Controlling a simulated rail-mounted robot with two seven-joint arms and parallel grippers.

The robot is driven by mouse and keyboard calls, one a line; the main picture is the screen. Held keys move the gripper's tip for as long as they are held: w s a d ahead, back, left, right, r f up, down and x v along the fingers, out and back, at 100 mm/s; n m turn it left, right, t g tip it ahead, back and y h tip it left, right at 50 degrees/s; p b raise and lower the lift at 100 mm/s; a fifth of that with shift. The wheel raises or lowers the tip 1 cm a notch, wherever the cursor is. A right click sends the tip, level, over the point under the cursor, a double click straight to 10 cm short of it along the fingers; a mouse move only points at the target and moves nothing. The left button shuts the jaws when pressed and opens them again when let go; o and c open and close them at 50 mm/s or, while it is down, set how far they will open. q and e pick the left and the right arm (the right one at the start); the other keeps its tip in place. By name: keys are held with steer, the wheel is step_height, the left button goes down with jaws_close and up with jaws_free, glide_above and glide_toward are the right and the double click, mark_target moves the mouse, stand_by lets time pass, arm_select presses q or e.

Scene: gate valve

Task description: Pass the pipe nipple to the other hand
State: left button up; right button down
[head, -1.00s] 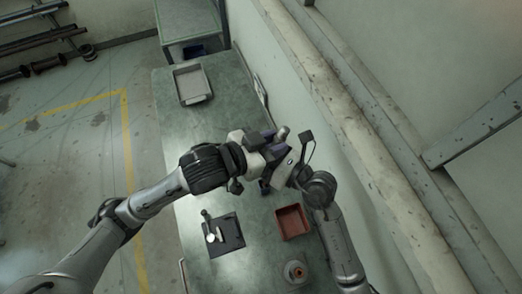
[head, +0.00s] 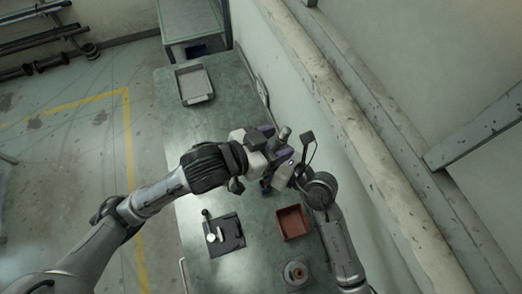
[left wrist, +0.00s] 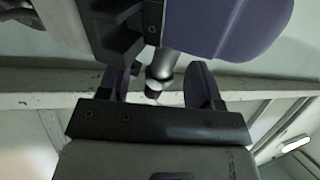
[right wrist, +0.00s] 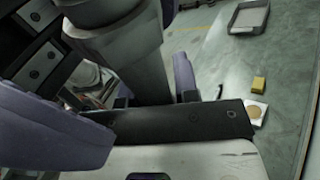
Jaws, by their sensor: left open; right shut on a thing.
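The pipe nipple (head: 285,133) is a short grey metal cylinder, raised above the bench where my two grippers meet. My right gripper (head: 281,166) is shut on it. The nipple also shows as a large grey cylinder in the right wrist view (right wrist: 145,66), partly hidden by the gripper. My left gripper (head: 271,146) is open at the nipple. In the left wrist view the nipple (left wrist: 162,68) stands between the two spread left fingers, with gaps at its sides. Its middle is partly hidden by the grippers in the head view.
On the green bench (head: 215,130) are a grey tray (head: 195,85) at the far end, a red bin (head: 292,222), a dark board with small metal parts (head: 226,236) and a round fitting (head: 296,272). A wall runs close along the right. The bench middle is largely clear.

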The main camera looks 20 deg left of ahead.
mark_target(274, 146)
arm_select(q)
steer(key=w+a+r+n+t, duration=0.15)
steer(key=a+r, duration=0.35)
steer(key=r, duration=0.6)
steer(key=s+a+f+n+g+y, duration=0.1)
steer(key=s+a+f+y, duration=0.15)
steer(key=f, duration=0.55)
steer(key=s+a+f+n+g+y, duration=0.15)
steer(key=s+f, duration=0.25)
steer(key=f, duration=0.4)
steer(key=s+a+f+n+g+y, duration=0.1)
steer(key=s+a+f+y, duration=0.15)
steer(key=f, duration=0.55)
steer(key=s+a+f+g+y, duration=0.1)
steer(key=s+a+f+g, duration=0.1)
steer(key=s+f, duration=0.4)
steer(key=s+a+f+g+y, duration=0.1)
steer(key=s+a+f+g, duration=0.1)
steer(key=s+f, duration=0.4)
steer(key=s+g, duration=0.1)
steer(key=s, duration=0.3)
steer(key=shift+n, duration=0.3)
